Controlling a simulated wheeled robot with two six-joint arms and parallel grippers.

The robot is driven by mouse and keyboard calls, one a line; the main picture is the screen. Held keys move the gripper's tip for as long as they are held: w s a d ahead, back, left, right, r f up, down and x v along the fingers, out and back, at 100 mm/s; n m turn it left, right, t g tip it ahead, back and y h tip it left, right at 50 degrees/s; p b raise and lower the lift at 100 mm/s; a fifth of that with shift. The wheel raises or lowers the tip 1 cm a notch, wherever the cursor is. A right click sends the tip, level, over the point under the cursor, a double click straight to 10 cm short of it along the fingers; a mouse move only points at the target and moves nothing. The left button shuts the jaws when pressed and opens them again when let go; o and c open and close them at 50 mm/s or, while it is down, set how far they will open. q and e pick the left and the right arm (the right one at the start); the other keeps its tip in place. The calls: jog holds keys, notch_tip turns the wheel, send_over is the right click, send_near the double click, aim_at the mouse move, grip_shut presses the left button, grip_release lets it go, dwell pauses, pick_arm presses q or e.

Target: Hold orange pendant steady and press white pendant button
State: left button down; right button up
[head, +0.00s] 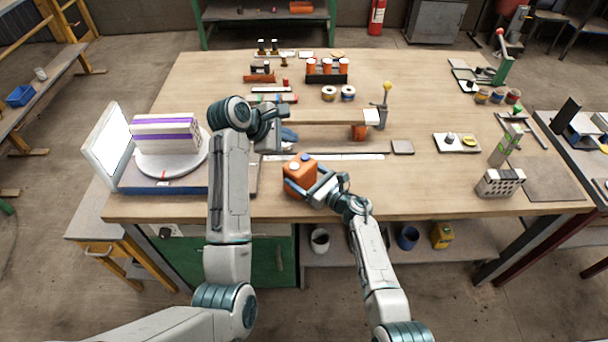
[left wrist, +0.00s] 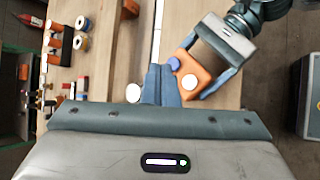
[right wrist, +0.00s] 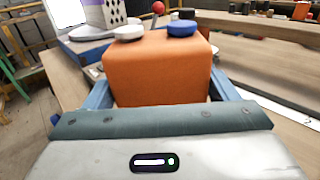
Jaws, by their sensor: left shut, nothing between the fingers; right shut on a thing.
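The orange pendant (head: 299,180) is a box with a white button (right wrist: 128,32) and a blue button (right wrist: 182,28) on top. It is near the table's front edge. My right gripper (head: 318,187) is shut on the pendant, with a finger on either side of it in the right wrist view (right wrist: 157,75). My left gripper (head: 287,136) is shut and empty, behind the pendant in the head view.
At left, a turntable (head: 165,168) bears a white and purple block (head: 165,132) beside a bright panel (head: 105,148). A long light strip (head: 340,157) lies behind the pendant. A perforated block (head: 500,182) stands at right. The table front between pendant and perforated block is clear.

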aim_at(290, 167)
pick_arm(q)
notch_tip(290, 167, down, 8)
jog(key=shift+f, duration=0.1)
dwell(0.4)
dwell(1.9)
